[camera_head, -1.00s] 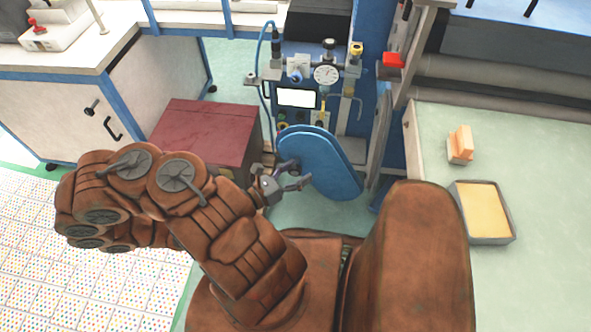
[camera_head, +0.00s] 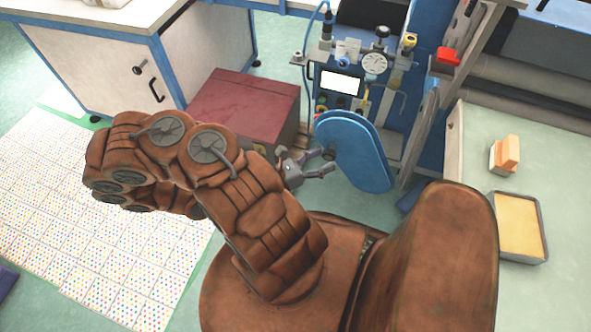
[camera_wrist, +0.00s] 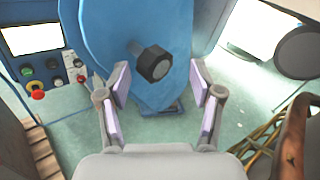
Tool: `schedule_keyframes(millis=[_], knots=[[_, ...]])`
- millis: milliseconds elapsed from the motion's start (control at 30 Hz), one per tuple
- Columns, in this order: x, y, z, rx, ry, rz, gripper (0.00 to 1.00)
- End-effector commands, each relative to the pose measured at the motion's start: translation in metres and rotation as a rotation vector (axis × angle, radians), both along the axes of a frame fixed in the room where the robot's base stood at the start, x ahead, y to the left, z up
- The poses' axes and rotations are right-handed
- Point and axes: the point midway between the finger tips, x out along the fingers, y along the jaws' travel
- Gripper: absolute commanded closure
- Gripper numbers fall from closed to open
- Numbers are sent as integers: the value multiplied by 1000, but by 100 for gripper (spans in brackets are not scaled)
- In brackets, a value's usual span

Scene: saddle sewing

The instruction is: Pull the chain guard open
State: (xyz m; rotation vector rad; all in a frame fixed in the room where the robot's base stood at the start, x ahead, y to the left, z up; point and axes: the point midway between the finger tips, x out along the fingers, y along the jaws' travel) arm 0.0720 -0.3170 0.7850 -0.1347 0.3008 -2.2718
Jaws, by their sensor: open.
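The chain guard (camera_head: 355,152) is a blue rounded plate standing at the front of the machine. In the wrist view the guard (camera_wrist: 176,28) fills the upper middle, and a dark knob (camera_wrist: 155,63) on a short stem sticks out of it towards me. My gripper (camera_head: 329,162) is in front of the guard's left side in the head view. In the wrist view my gripper (camera_wrist: 160,82) is open, with its two padded fingers on either side of the knob and apart from it. Nothing is held.
A dark red box (camera_head: 245,108) stands close to the left of my gripper. The machine panel (camera_head: 341,84) with its screen and gauge is behind the guard. A bench (camera_head: 470,160) with a yellow tray (camera_head: 519,228) is on the right. Several buttons (camera_wrist: 52,80) show left of the guard.

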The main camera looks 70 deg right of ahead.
Motion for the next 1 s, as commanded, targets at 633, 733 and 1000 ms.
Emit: schedule_keyframes(millis=[633, 733, 1000], knots=[[51, 57, 0, -1, -5, 1, 34], [56, 64, -1, 0, -3, 0, 34], [61, 71, 1, -2, 1, 0, 34]])
